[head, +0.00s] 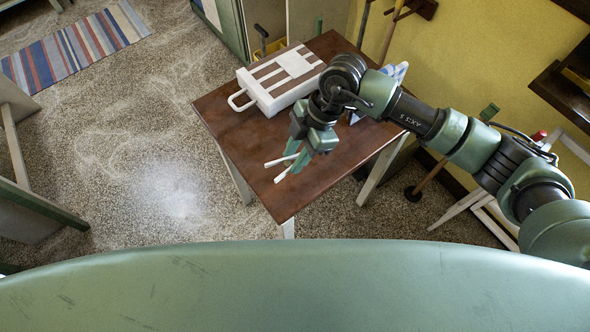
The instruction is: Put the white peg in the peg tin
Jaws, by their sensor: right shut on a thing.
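My right gripper (288,165) is over the near part of the brown table, pointing down and to the left. It is shut on the white peg (279,160), a thin white piece that shows between and beside the green fingers. Part of the peg is hidden by the fingers. I cannot make out the peg tin for certain. A blue and white thing (397,71) on the table's right side is mostly hidden behind my right arm, and I cannot tell what it is. My left gripper is not in view.
A white slotted box with a loop handle (280,78) lies on the far part of the brown table (222,112). The table's left and near parts are bare. A striped rug (75,48) lies on the speckled floor. Long-handled tools lean at the yellow wall.

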